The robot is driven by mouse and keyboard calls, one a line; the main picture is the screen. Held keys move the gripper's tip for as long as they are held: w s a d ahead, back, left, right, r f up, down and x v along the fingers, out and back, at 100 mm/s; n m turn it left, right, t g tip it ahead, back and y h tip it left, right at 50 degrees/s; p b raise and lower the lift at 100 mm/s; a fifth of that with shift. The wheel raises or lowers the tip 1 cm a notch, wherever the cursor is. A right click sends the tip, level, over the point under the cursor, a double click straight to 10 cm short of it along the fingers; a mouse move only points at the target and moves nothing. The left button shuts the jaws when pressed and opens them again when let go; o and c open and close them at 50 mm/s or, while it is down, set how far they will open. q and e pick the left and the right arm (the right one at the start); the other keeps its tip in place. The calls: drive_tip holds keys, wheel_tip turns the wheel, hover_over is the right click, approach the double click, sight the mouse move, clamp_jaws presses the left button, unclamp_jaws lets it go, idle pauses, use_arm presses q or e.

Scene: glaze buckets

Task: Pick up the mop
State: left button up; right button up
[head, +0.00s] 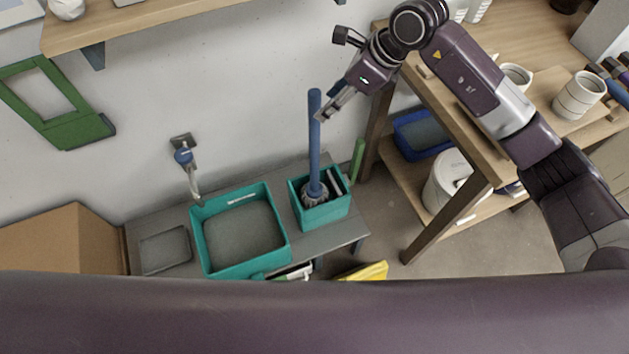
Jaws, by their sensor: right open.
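The mop (314,140) has a long blue handle and a grey stringy head. It stands nearly upright with its head down in a small teal bucket (333,212) on the grey bench. My right gripper (323,116) is open and close to the upper end of the handle, on its right side in the picture. I cannot tell whether a fingertip touches the handle. My left gripper is not in view.
A wide teal basin (203,243) is left of the bucket, below a wall tap (183,155). A wooden table (432,100) with white pots stands at right, with a blue tub (420,150) and white bucket (437,195) below. A cardboard box (70,235) is at left.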

sight(314, 111)
drive_tip(key=shift+w+a+f+p, duration=0.25)
drive_tip(key=shift+w+a+f, duration=0.15)
drive_tip(key=shift+f, duration=0.2)
drive_tip(key=shift+w+a+f+p, duration=0.25)
drive_tip(key=shift+w+a+f, duration=0.1)
drive_tip(key=shift+f, duration=0.2)
drive_tip(key=x, duration=0.2)
drive_tip(key=p+x, duration=0.1)
drive_tip(key=x, duration=0.1)
drive_tip(key=shift+w+f+p, duration=0.25)
drive_tip(key=shift+w+p, duration=0.05)
drive_tip(key=shift+a+f, duration=0.1)
drive_tip(key=shift+f, duration=0.15)
drive_tip(key=shift+c, duration=0.4)
drive_tip(key=c, duration=0.7)
clamp_jaws()
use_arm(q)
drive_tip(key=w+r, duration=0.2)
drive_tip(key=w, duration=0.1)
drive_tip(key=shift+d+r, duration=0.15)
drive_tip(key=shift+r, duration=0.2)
use_arm(e)
drive_tip(key=shift+w+r, duration=0.1)
